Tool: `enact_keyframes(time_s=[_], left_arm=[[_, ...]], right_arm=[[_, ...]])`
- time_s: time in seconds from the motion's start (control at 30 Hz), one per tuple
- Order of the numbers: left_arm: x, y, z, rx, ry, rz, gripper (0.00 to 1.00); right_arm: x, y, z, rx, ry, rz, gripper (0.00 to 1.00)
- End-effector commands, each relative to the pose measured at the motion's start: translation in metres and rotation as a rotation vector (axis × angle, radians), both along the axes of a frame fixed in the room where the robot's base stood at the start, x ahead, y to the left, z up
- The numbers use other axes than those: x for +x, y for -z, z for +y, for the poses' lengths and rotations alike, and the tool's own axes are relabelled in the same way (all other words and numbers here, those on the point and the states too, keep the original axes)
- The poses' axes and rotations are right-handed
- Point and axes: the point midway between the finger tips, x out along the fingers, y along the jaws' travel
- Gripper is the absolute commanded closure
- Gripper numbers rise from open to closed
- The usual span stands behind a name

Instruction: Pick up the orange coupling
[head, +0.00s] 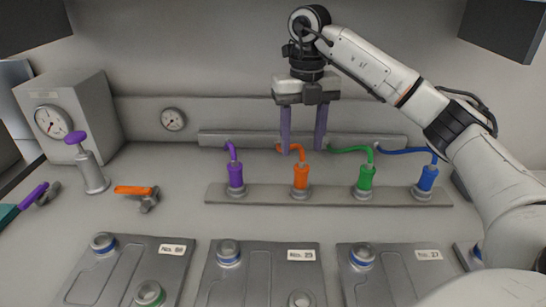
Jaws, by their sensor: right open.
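The orange coupling (301,177) stands upright in a holder on the grey rail (330,194), with an orange hose curving from its top toward the back wall strip. It is between a purple coupling (235,175) and a green coupling (365,176). A blue coupling (428,178) is at the right end. My right gripper (303,152) points down with its two purple fingers apart and empty. In the picture its fingertips are above the orange coupling, around the level of the orange hose; the exact depth between them is hard to tell. My left gripper is not in view.
Grey battery plates (262,279) lie along the front. An orange-handled tool (135,191), a purple-topped plunger (90,170) and a gauge box (68,122) are on the left. Hoses run behind the couplings.

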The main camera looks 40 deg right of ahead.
Motion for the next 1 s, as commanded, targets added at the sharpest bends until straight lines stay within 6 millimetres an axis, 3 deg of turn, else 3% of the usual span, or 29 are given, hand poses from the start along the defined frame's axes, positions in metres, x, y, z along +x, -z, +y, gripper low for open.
enact_keyframes(time_s=[0.17, 0.33, 0.47, 0.8, 1.0], left_arm=[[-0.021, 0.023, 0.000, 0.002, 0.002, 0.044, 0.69], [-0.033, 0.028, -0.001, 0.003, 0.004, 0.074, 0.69], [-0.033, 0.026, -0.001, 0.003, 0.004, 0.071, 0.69], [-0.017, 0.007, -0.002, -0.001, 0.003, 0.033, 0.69], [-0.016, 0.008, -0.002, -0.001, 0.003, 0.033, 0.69]], right_arm=[[-0.001, 0.030, 0.000, 0.001, -0.001, 0.005, 0.51], [0.000, 0.046, -0.001, -0.001, 0.000, 0.003, 0.51], [0.001, 0.054, -0.002, 0.000, 0.000, 0.002, 0.51], [0.008, 0.098, -0.008, 0.001, -0.001, 0.002, 0.51], [0.008, 0.101, -0.008, 0.000, -0.001, 0.000, 0.51]])
